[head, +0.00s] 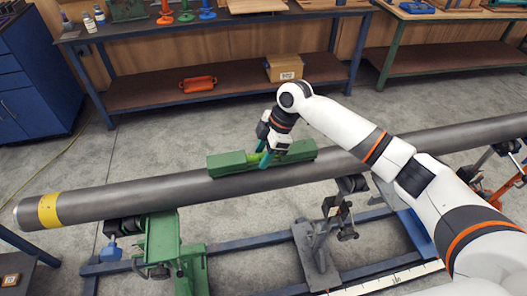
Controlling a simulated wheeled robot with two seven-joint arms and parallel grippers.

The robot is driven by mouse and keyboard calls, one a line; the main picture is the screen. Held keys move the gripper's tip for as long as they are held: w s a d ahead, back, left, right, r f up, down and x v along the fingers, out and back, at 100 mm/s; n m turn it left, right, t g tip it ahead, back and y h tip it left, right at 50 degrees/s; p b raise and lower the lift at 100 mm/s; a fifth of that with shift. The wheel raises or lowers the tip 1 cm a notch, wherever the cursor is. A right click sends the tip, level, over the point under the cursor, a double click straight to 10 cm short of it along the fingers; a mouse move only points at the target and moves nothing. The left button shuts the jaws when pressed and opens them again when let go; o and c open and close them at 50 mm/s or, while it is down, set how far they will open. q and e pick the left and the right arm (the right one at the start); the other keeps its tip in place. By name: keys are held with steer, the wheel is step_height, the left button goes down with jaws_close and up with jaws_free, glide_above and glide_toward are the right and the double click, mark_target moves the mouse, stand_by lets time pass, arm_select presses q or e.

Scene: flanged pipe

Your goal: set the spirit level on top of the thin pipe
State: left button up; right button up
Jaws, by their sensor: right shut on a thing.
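A green spirit level (233,166) lies lengthwise along the top of the long grey pipe (140,198), near the middle of the head view. It looks in line with the pipe; whether it touches the pipe cannot be told for sure. My right gripper (267,155), with teal fingers, reaches down from above and is shut on the middle of the level, hiding part of it. The pipe has a yellow band (49,210) near its left end. My left gripper is not in view.
Stands carry the pipe, including a green one (160,240) at left and a grey one (318,255) at centre, on a blue frame (245,275). A blue cabinet (35,95) stands at far left.

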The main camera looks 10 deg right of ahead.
steer(key=shift+f, duration=0.15)
steer(key=shift+p, duration=0.35)
stand_by(0.7)
stand_by(0.4)
steer(key=o, duration=1.4)
steer(key=shift+c, duration=0.2)
steer(key=shift+r+p, duration=3.3)
steer(key=shift+r, duration=0.3)
